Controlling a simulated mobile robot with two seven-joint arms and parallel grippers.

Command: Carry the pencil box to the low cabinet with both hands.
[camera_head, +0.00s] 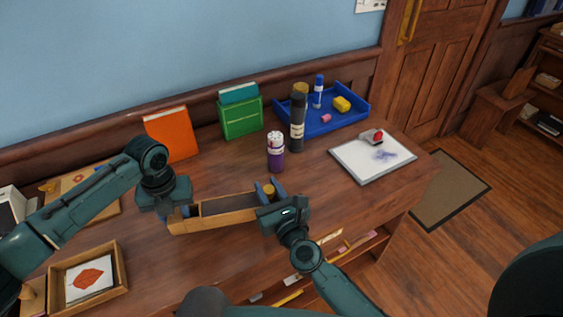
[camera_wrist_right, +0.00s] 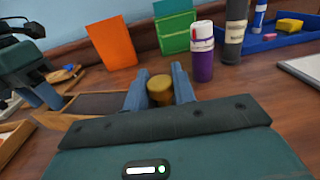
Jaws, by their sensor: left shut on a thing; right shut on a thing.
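The pencil box (camera_head: 228,206), a long open wooden box, lies across the front of the brown wooden top between my two hands. My left gripper (camera_head: 180,211) is shut on its left end. My right gripper (camera_head: 268,189) is shut at its right end, with a round brass-coloured knob between the fingers; this knob (camera_wrist_right: 160,88) shows clearly in the right wrist view, with the box (camera_wrist_right: 95,104) to its left. I cannot tell whether the box touches the top or hangs just above it. I cannot tell which furniture is the low cabinet.
A purple marker (camera_head: 276,155) and a dark cylinder (camera_head: 297,125) stand behind the box. An orange book (camera_head: 171,135), green holder (camera_head: 240,119) and blue tray (camera_head: 352,116) are at the back. A whiteboard (camera_head: 345,158) lies right; a framed leaf picture (camera_head: 121,262) lies front left. Open floor is at right.

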